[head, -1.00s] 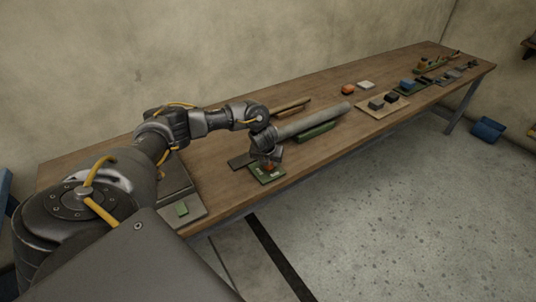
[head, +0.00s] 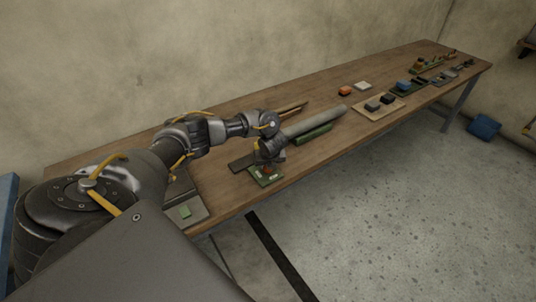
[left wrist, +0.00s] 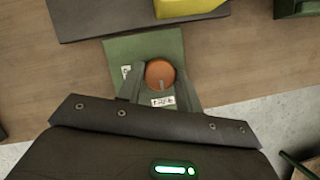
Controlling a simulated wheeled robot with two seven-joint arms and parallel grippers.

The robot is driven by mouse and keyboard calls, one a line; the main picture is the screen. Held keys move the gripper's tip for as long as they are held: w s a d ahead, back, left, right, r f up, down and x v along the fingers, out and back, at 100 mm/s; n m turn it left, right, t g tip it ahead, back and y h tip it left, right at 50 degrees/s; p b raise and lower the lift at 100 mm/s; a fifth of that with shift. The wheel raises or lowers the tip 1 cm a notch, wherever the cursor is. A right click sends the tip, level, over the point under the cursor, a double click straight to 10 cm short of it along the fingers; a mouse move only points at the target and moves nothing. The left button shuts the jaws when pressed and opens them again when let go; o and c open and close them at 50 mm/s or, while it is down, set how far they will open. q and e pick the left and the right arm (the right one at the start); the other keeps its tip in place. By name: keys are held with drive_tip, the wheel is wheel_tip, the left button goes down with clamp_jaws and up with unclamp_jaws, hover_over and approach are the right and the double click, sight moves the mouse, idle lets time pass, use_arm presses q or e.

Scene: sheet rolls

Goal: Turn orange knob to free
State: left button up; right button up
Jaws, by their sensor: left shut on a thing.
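The orange knob (left wrist: 160,73) sits on a green plate (left wrist: 120,46) on the wooden bench. Its grey pointer mark faces down in the left wrist view, toward a white label (left wrist: 163,102) whose print is too small to read. A second label (left wrist: 126,72) lies left of the knob, partly behind a finger. My left gripper (left wrist: 159,82) has one finger on each side of the knob and is shut on it. In the head view, my left gripper (head: 268,162) is over the green plate at the bench's front edge, with the knob (head: 267,170) partly showing. My right gripper is not seen.
A dark plate with a yellow part (left wrist: 190,7) is close beyond the knob. Several small blocks stand on trays farther right. The bench's front edge is close.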

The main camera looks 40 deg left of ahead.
use_arm(q)
drive_tip(key=shift+a+r, duration=0.1)
drive_tip(key=o, duration=0.8)
drive_tip(key=shift+o, duration=1)
drive_tip(key=v, duration=0.5)
drive_tip(key=shift+p, duration=0.35)
drive_tip(key=p+v, duration=0.3)
drive_tip(key=v, duration=0.2)
drive_tip(key=shift+s+d+r, duration=0.1)
drive_tip(key=shift+d+r, duration=0.1)
drive_tip(key=shift+r, duration=0.1)
